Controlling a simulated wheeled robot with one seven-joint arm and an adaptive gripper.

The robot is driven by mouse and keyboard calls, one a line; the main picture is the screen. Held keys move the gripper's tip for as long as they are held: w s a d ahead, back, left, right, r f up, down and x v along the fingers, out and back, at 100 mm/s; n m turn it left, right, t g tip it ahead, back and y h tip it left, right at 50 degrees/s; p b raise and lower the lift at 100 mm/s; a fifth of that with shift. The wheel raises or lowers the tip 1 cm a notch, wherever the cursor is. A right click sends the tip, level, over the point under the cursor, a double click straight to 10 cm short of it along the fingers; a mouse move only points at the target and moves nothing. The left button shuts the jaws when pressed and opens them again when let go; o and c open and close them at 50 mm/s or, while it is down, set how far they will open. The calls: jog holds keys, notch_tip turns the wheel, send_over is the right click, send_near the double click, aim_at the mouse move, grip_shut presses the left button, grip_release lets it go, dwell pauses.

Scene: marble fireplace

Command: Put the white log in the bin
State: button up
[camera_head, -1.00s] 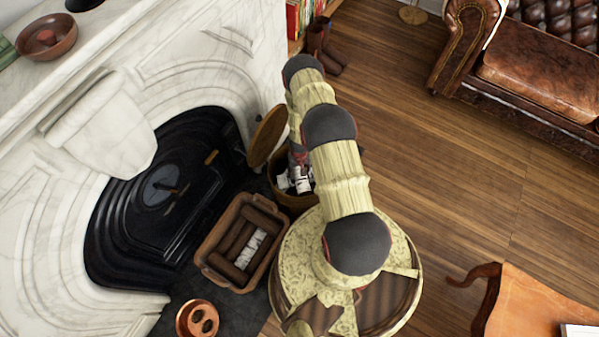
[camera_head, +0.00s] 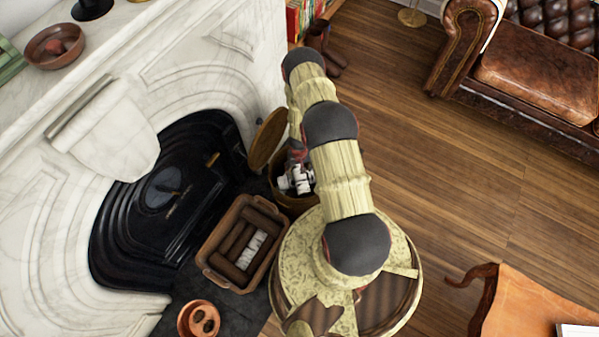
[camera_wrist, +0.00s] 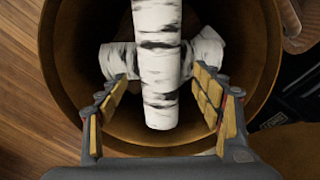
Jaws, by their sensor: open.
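The bin is a round brown container (camera_head: 291,204); its rim fills much of the wrist view (camera_wrist: 262,55). A white birch-bark log (camera_wrist: 160,60) with dark marks lies inside the bin, between my fingers. Another white log piece (camera_wrist: 205,52) lies crosswise behind it, partly hidden. My gripper (camera_wrist: 164,82) is open over the bin, with a visible gap on each side of the log. In the head view white logs (camera_head: 297,180) show in the bin, partly hidden by my arm. Another white log (camera_head: 250,251) lies among brown logs in a tray.
The brown log tray (camera_head: 211,258) stands left of my base. A round lid-like disc (camera_head: 267,139) stands upright behind the bin. The black hearth and marble fireplace (camera_head: 225,50) are at left. A copper-coloured pot (camera_head: 190,322) is in front.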

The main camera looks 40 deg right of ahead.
aim_at(299, 173)
notch_tip(299, 173, up, 8)
jog(key=p, duration=0.2)
jog(key=shift+p, duration=0.3)
jog(key=shift+f, duration=0.1)
jog(key=s+a+r+m+g+y, duration=0.1)
jog(key=s+a+g+y, duration=0.1)
jog(key=s+a, duration=0.4)
jog(key=a+r+n, duration=0.1)
jog(key=a+r, duration=0.3)
jog(key=r, duration=1.6)
jog(key=a+r+n, duration=0.1)
jog(key=a+r, duration=0.2)
jog(key=r, duration=1.6)
jog(key=s+a+r+n+t, duration=0.1)
jog(key=s+a+r+t, duration=0.1)
jog(key=r, duration=0.8)
jog(key=s+a+r+n+t+h, duration=0.1)
jog(key=s+a+r+t, duration=0.2)
jog(key=r, duration=0.7)
jog(key=s+a+r+n+t+h, duration=0.1)
jog(key=s+a+r, duration=0.3)
jog(key=r, duration=0.7)
jog(key=shift+s+n+t, duration=0.5)
jog(key=shift+s+t, duration=0.3)
